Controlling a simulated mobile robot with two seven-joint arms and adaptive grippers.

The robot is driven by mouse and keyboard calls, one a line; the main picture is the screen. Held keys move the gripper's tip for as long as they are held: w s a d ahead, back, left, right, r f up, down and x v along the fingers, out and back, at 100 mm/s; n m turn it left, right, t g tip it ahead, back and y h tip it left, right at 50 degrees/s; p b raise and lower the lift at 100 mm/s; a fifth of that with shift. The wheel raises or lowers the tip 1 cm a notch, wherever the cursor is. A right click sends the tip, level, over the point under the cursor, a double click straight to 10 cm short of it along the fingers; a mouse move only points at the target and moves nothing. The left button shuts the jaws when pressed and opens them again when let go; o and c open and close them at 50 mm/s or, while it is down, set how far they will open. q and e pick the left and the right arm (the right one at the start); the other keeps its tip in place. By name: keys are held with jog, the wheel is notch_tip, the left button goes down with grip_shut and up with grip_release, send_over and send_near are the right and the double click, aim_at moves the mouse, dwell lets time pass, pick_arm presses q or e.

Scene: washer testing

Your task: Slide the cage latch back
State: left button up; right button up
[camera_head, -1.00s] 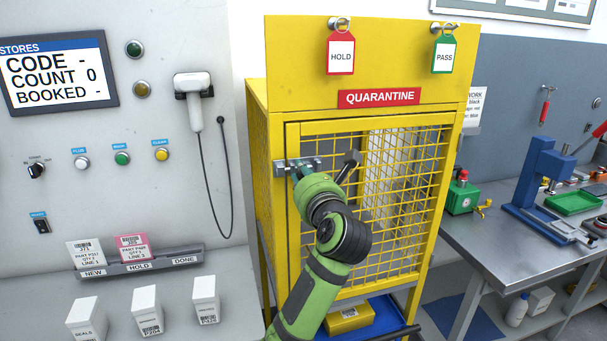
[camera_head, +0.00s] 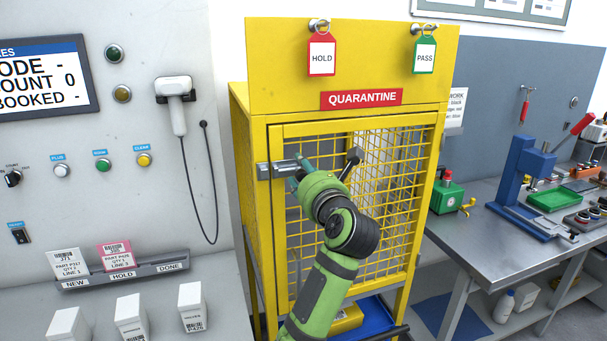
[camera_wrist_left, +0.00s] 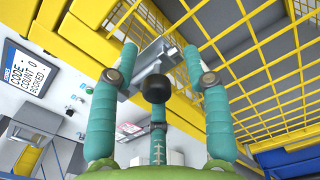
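The yellow quarantine cage (camera_head: 352,70) stands in the middle of the head view with its mesh door closed. The silver cage latch (camera_head: 284,168) is at the door's upper left edge. My left gripper (camera_head: 298,179) is at the latch's right part, and my green arm hides some of the door. In the left wrist view, the teal fingers of my left gripper (camera_wrist_left: 159,55) stand apart on either side of the metal latch (camera_wrist_left: 150,68). A black round knob (camera_wrist_left: 156,90) shows between them; firm contact cannot be told. My right gripper is not in view.
A red HOLD tag (camera_head: 321,58) and a green PASS tag (camera_head: 425,57) hang above the door. Left is a grey panel with buttons and a scanner (camera_head: 175,90). Right is a metal workbench (camera_head: 485,245) with a blue press (camera_head: 525,175).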

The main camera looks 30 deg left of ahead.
pick_arm(q)
jog(key=shift+s, duration=0.1)
jog(key=shift+s+d+f, duration=0.1)
jog(key=shift+s+d, duration=0.05)
jog(key=v, duration=0.7)
